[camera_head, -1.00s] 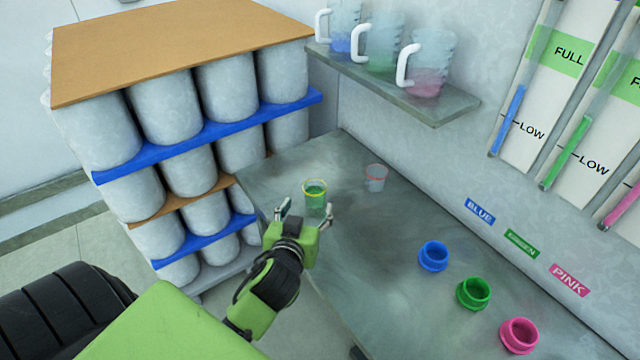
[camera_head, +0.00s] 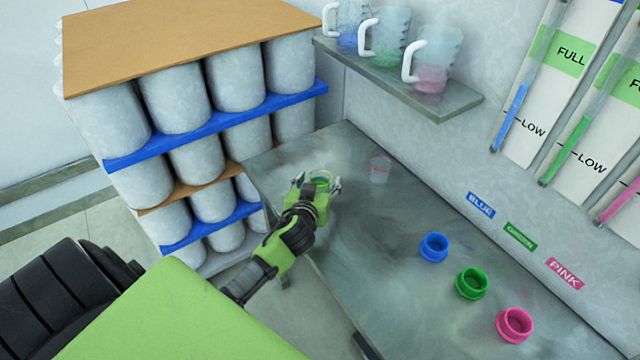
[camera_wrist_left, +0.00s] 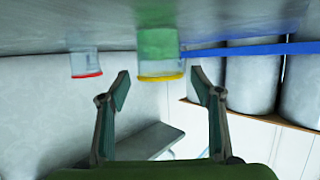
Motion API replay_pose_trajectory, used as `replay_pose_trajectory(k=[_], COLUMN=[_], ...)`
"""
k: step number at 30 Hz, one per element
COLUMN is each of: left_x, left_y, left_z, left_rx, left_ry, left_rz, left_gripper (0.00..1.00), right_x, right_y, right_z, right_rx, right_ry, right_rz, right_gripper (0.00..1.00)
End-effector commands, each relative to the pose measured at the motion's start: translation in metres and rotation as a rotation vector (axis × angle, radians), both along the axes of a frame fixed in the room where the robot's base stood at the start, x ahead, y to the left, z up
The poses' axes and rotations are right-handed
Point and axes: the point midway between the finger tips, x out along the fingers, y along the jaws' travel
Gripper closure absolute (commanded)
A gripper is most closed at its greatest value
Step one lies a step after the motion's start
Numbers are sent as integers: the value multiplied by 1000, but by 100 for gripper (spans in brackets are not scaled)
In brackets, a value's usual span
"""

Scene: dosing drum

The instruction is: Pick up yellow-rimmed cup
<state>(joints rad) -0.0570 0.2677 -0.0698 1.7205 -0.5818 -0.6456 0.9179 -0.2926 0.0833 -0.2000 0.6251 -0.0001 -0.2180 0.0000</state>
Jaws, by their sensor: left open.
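The yellow-rimmed cup (camera_head: 321,179) stands on the grey table near its back left corner, with green contents. In the head view my left gripper (camera_head: 320,184) hides most of it. In the left wrist view, which looks upside down, the yellow-rimmed cup (camera_wrist_left: 159,50) shows between and just beyond the two open fingers of my left gripper (camera_wrist_left: 162,85). A gap shows between the cup and each finger there. My right gripper is not in view.
A clear red-rimmed cup (camera_head: 380,169) stands just right of the yellow-rimmed cup. Blue (camera_head: 433,247), green (camera_head: 472,283) and pink (camera_head: 514,325) rings sit farther right. A wall shelf (camera_head: 440,108) with handled jugs is above the table. Stacked drums (camera_head: 212,190) stand at left.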

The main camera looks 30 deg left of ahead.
Motion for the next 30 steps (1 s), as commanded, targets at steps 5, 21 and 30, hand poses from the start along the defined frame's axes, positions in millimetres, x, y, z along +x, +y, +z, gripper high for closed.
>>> replay_pose_trajectory(k=[5, 21, 30], left_x=[16, 21, 21], left_y=[7, 9, 9], left_z=[-6, -9, -8], left_rx=[2, 0, 0], left_ry=[1, 0, 0], left_rz=[-1, 0, 0], left_gripper=[41, 84, 84], right_x=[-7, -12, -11], right_y=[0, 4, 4], right_z=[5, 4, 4], right_rx=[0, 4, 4], right_ry=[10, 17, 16], right_rz=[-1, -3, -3], right_gripper=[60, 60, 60])
